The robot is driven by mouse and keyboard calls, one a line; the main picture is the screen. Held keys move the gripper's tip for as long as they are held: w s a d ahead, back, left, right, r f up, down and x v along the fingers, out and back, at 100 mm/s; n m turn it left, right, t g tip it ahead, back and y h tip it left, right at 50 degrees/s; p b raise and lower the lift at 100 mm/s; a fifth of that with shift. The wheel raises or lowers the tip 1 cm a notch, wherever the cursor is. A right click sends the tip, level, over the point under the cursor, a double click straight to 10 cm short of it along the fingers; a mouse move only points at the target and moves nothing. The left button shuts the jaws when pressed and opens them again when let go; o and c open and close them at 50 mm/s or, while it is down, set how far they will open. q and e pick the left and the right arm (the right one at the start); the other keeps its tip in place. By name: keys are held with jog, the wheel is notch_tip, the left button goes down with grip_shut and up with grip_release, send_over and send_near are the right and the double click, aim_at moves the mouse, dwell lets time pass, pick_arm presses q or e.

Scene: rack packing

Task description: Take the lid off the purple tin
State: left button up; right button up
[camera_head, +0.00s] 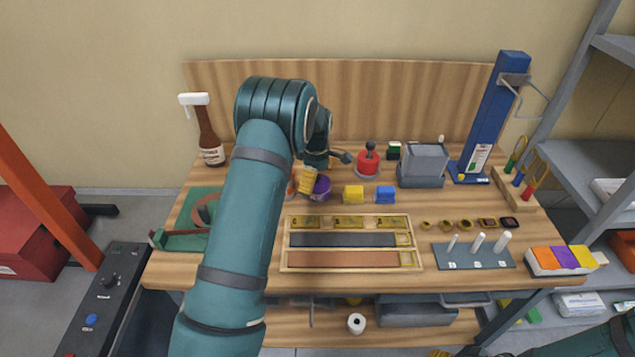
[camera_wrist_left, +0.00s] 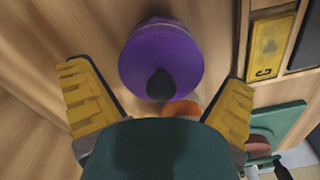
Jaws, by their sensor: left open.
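The purple tin (camera_head: 322,187) stands on the workbench, partly hidden by my left gripper (camera_head: 310,180). In the left wrist view, its round purple lid (camera_wrist_left: 150,50) shows from above with a dark knob (camera_wrist_left: 160,84). The lid appears to be on the tin. My left gripper's yellow fingers (camera_wrist_left: 157,85) are open on either side of the lid and knob, apart from them. The gripper is empty. My right gripper (camera_head: 440,353) shows only as a yellow tip at the bottom edge; its jaws are not clear.
An orange item (camera_wrist_left: 181,108) lies close to the purple tin, mostly hidden. A red tin (camera_head: 367,164) is behind, and a compartment tray (camera_head: 284,245) is in front.

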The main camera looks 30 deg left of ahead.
pick_arm(q)
jog(key=c, duration=0.9)
